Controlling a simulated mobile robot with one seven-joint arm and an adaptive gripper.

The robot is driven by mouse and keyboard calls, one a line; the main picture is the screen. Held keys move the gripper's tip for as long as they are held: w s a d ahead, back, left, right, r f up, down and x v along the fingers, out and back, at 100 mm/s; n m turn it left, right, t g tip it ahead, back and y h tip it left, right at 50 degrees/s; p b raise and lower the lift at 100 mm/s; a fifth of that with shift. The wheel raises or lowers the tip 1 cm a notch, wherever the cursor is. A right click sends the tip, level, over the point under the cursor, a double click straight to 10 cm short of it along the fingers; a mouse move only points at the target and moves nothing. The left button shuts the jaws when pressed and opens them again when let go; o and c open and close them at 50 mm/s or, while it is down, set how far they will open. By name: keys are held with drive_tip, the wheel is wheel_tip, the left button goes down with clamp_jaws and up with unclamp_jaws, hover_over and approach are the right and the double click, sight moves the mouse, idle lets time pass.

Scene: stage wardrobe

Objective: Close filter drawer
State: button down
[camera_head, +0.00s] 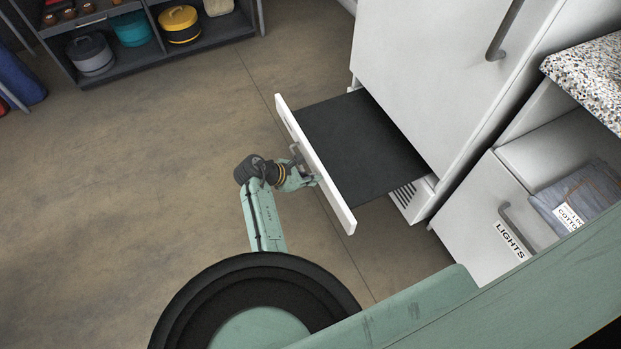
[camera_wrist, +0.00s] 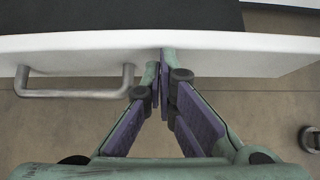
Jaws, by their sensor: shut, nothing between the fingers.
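The filter drawer (camera_head: 352,140) stands pulled out from the bottom of a white cabinet. It has a white front panel and a dark, flat inside. In the wrist view its white front (camera_wrist: 230,52) spans the picture, with a grey bar handle (camera_wrist: 75,93) to the left of my fingers. My gripper (camera_head: 312,181) is at the outer face of the drawer front, beside the handle. In the wrist view my gripper (camera_wrist: 164,58) is shut and empty, its fingertips at the front panel. They look to be touching it, but I cannot be sure.
The white cabinet (camera_head: 425,75) rises above the drawer. To its right is a lower unit with an open drawer labelled LIGHTS (camera_head: 512,241), holding folded cloth (camera_head: 580,195). A dark shelf (camera_head: 128,67) with pots stands at the back left. The floor (camera_head: 130,170) between is clear.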

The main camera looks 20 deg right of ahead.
hover_over(385, 157)
idle(0.6)
